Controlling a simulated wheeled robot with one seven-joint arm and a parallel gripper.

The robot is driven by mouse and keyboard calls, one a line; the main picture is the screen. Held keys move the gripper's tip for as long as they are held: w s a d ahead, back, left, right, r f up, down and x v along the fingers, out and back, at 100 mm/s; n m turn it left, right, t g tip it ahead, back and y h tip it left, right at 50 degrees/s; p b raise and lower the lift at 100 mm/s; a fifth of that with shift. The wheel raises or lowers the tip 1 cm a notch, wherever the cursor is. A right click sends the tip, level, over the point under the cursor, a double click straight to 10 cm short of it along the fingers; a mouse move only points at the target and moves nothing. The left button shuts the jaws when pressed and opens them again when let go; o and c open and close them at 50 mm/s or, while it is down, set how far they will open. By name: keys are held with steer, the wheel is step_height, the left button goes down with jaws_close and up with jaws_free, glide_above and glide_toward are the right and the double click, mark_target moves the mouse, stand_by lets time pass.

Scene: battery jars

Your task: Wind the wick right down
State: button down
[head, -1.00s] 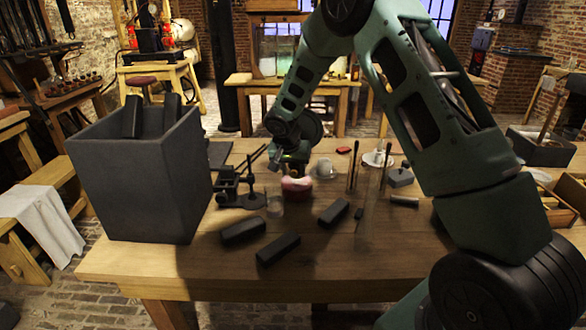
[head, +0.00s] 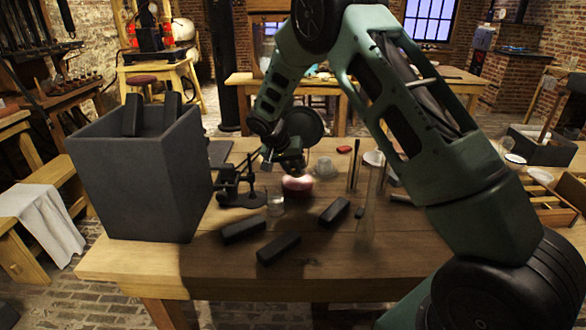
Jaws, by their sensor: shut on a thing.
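A small round red vessel with a pale pink top (head: 297,184), which looks like the lamp, stands on the wooden table in the head view. My gripper (head: 293,172) points down at its top from behind, shut at the lamp. The fingertips are small and dark here, so the exact part between them cannot be made out. The wick and any winding knob are hidden or too small to see.
A clear glass (head: 275,205) and a black stand (head: 240,188) are close on the left. A pale cup (head: 325,168) is just right of the lamp. Dark blocks (head: 278,249) lie in front. A large grey bin (head: 140,190) fills the left end.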

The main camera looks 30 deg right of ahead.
steer(key=shift+w+a+f+n+g+h, duration=0.1)
steer(key=shift+w+a+n+g+h, duration=0.1)
steer(key=shift+g+h, duration=0.4)
steer(key=shift+w+a+n+g+h, duration=0.1)
steer(key=shift+n+g+h, duration=0.1)
steer(key=shift+g+h, duration=0.35)
steer(key=c, duration=1.3)
jaws_free()
steer(key=b+v, duration=0.1)
steer(key=v, duration=1.6)
steer(key=shift+a+b, duration=0.15)
steer(key=shift+b, duration=0.25)
